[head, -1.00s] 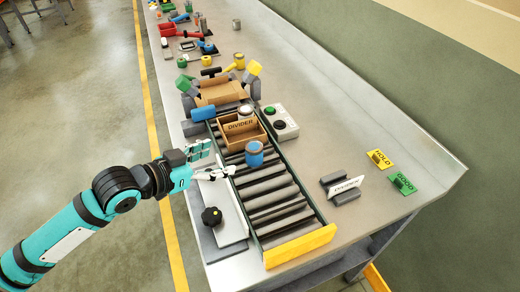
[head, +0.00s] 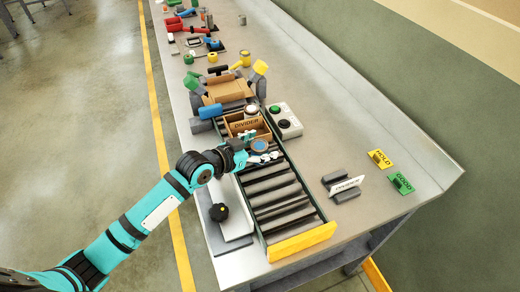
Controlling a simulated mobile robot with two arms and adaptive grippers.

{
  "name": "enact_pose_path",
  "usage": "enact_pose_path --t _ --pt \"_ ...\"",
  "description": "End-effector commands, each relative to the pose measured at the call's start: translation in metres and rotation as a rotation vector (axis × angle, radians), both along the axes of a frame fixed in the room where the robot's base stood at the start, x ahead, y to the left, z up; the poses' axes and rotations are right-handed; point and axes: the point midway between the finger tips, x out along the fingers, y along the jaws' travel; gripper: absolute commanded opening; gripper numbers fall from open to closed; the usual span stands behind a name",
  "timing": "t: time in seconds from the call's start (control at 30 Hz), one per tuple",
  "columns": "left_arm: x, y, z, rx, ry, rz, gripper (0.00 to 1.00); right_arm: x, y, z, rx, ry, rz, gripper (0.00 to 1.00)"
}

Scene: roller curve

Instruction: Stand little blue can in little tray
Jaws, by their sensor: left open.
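The little blue can (head: 260,146) stands upright on the rollers, just in front of the little tray. The little wooden tray (head: 232,127) sits farther up the roller conveyor, with a card reading DIVIDER across it. My left gripper (head: 266,158) is open, its pale fingers reaching in from the left at the can's near side. The fingers hide the can's lower part, so I cannot tell whether they touch it. My right gripper is not in view.
The conveyor (head: 275,190) ends in a yellow bar (head: 301,242). A grey button box (head: 285,121) stands right of the tray. A black knob (head: 218,212) is on the left plate. A divider holder (head: 342,187) stands on clear bench at right.

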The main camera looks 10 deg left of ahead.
Motion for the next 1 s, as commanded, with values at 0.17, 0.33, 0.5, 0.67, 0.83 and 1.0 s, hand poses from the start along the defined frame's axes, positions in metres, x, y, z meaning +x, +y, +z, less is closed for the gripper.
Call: enact_pose_path --t 0.17,0.33,0.5,0.67,0.83,1.0 --pt "0.0024 -0.0013 -0.0016 0.001 -0.001 0.001 0.73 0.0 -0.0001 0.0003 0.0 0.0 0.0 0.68" --pt "0.0022 -0.0011 -0.0015 0.001 -0.001 0.001 0.63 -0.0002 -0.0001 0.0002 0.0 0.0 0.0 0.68" --pt "0.002 -0.001 -0.0015 0.001 0.001 0.001 0.4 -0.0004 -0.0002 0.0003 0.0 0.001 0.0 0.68" --pt "0.0019 -0.0009 -0.0015 0.001 0.001 0.001 0.19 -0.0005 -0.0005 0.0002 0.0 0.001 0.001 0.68" --pt "0.0021 -0.0009 -0.0007 0.001 -0.002 0.001 0.07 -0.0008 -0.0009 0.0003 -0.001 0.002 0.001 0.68" --pt "0.0022 -0.001 -0.0002 0.001 -0.002 0.001 0.07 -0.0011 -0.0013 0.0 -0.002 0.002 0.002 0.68"
